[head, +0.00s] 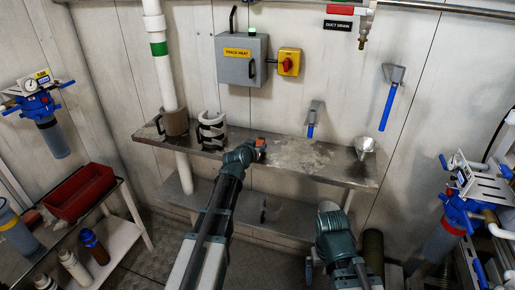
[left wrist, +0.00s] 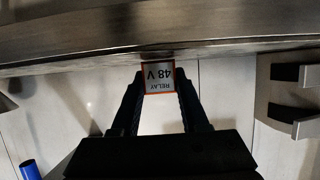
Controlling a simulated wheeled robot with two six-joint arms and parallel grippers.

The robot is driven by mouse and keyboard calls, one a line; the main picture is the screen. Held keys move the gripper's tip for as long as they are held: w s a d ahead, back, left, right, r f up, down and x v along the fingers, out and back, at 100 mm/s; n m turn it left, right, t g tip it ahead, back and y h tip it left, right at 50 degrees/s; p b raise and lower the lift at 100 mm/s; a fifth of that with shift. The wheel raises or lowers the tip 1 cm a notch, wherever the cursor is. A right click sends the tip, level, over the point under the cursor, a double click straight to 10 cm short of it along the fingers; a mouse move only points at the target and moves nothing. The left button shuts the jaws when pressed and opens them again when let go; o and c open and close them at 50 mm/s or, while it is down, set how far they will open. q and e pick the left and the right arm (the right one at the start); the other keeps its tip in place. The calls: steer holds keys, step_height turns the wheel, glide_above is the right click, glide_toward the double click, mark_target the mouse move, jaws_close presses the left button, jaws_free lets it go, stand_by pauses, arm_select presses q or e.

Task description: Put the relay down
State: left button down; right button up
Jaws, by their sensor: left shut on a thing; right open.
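The relay (left wrist: 159,76) is a small block with a white "RELAY 48 V" label and an orange border. It sits between the two fingertips of my left gripper (left wrist: 158,84), which is shut on it. In the head view the relay (head: 260,143) shows as a small orange patch at the tip of my left gripper (head: 254,149), over the steel shelf (head: 322,158). In the wrist view its end meets the shelf's edge band; I cannot tell whether it touches. My right gripper (head: 312,264) is open, low in front of the shelf, partly hidden by its arm.
A blue-handled tool (head: 311,128) is behind. The shelf's middle is mostly clear.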

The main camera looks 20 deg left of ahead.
arm_select(q)
steer(key=shift+f, duration=0.2)
steer(key=shift+c, duration=2.1)
jaws_free()
steer(key=shift+r, duration=0.1)
steer(key=shift+r, duration=0.15)
